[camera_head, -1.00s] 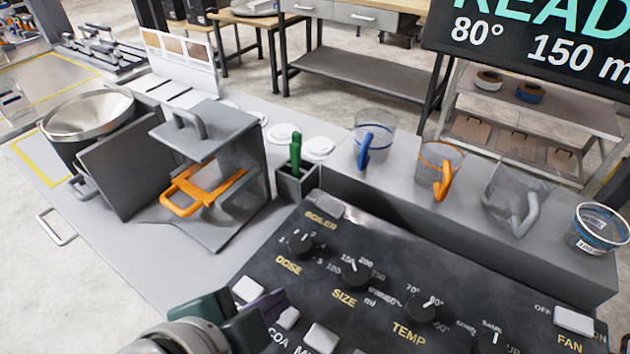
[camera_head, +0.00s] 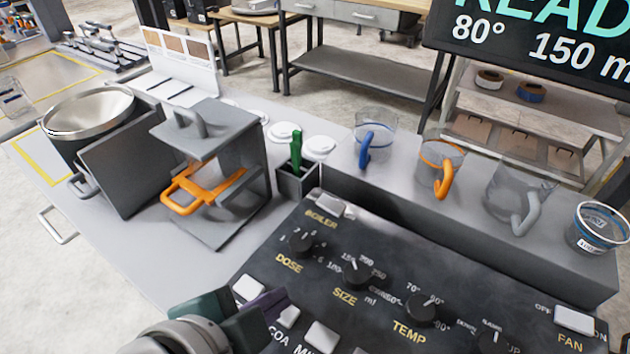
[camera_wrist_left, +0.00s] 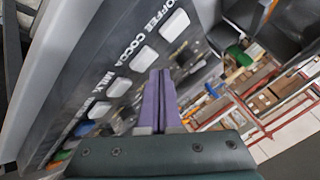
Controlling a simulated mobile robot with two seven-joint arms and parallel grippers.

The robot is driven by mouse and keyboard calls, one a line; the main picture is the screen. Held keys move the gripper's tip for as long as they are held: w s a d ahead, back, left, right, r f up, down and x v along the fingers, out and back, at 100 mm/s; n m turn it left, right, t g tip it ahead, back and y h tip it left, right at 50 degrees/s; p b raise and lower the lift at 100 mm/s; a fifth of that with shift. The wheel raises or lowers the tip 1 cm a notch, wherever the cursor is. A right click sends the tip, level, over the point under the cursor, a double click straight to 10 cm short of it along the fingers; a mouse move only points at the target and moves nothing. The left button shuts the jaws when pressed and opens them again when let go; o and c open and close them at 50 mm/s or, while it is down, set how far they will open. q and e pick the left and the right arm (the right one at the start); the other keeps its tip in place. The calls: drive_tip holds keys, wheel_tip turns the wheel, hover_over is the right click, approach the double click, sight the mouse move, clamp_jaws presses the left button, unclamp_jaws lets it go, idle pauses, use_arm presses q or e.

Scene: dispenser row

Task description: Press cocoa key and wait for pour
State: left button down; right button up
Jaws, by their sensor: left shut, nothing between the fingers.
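The cocoa key (camera_head: 289,317) is a white key on the dark control panel (camera_head: 385,265), partly covered by my left gripper (camera_head: 268,303) in the head view. My left gripper is shut and empty, its purple fingers over the key row beside the cocoa key. In the left wrist view the closed fingertips (camera_wrist_left: 159,78) are right next to the cocoa key (camera_wrist_left: 145,58). I cannot tell whether they touch it or whether it is pressed down. The display (camera_head: 535,45) shows "READ", cut off, with 80° and 150 m. No pour is visible. My right gripper is not in view.
The coffee key (camera_head: 248,288) and milk key (camera_head: 321,335) flank the cocoa key. Dose (camera_head: 302,243), size (camera_head: 357,272) and temp (camera_head: 421,307) knobs stand behind. Several clear cups, including a blue-handled one (camera_head: 375,135), stand on a grey ledge. A grey stand (camera_head: 210,135) is at left.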

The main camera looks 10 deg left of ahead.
use_arm(q)
drive_tip(key=shift+f, duration=0.45)
drive_tip(key=shift+f+b, duration=0.45)
idle(0.5)
drive_tip(key=shift+r, duration=0.15)
drive_tip(key=shift+r+p, duration=0.75)
drive_tip(key=shift+p, duration=0.3)
wheel_tip(320, 180, up, 5)
drive_tip(key=p, duration=0.5)
drive_tip(key=shift+r+p, duration=0.1)
drive_tip(key=shift+p, duration=0.25)
